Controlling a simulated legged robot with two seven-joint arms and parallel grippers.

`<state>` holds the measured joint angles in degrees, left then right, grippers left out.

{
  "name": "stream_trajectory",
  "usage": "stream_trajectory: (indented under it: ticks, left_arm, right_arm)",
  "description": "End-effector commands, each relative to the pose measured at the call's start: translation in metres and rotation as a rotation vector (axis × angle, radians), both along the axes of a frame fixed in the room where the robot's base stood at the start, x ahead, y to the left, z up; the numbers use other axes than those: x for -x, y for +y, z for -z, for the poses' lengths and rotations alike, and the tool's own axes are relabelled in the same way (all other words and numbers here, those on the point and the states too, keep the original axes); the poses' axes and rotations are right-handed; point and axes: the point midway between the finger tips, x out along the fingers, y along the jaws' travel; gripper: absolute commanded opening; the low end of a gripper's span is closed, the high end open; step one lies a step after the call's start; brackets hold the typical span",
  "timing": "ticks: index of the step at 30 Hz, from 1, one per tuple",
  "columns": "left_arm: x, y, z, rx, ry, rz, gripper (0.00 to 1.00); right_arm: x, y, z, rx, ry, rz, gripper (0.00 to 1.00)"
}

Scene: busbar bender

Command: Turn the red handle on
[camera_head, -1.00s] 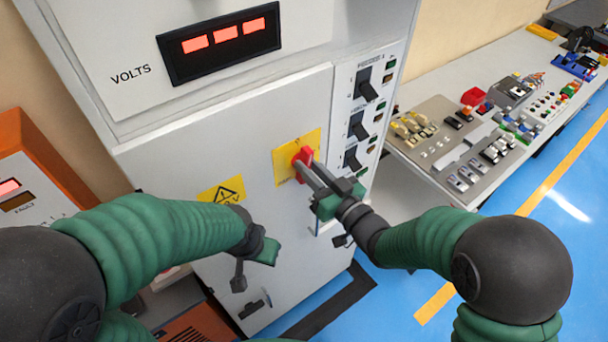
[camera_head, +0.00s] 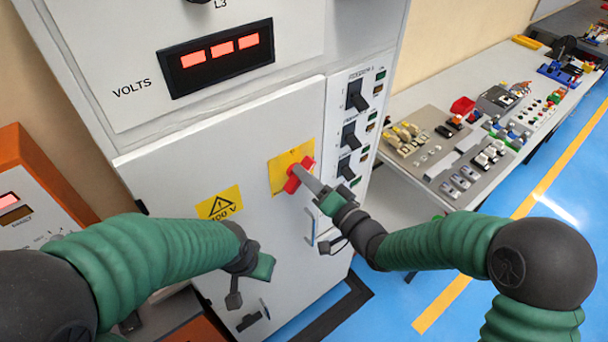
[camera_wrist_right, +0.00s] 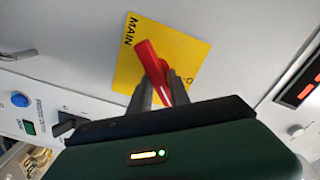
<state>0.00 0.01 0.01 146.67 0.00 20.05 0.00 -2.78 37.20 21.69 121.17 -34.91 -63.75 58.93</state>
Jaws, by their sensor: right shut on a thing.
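The red handle (camera_head: 298,176) is on a yellow plate (camera_head: 280,171) on the grey cabinet's front. It sits slanted across the plate in the head view. In the right wrist view the red handle (camera_wrist_right: 152,66) is tilted between my fingers, over the yellow plate marked MAIN (camera_wrist_right: 128,75). My right gripper (camera_head: 312,182) is shut on the handle; it also shows in the right wrist view (camera_wrist_right: 160,92). My left gripper (camera_head: 262,268) hangs in front of the cabinet's lower part, apart from the handle. Its fingers are too hidden to tell their opening.
Black switches (camera_head: 350,135) line the cabinet's right side. A lit red display (camera_head: 216,57) is above, and a yellow warning label (camera_head: 220,203) is left of the handle. A bench (camera_head: 400,180) with several controls stands right. An orange cabinet (camera_head: 40,165) stands left. Blue floor is clear at right.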

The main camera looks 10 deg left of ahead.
Motion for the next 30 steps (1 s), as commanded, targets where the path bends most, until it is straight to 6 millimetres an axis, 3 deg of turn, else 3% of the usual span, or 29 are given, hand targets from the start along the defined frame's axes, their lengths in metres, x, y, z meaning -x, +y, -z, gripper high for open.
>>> stream_trajectory:
  ticks: [30]
  left_arm:
    - [0.0000,0.0000,0.0011,0.000,0.000,0.000,0.36]
  right_arm:
    - [-0.0002,-0.0034,0.0090,0.013,0.015,0.005,0.00]
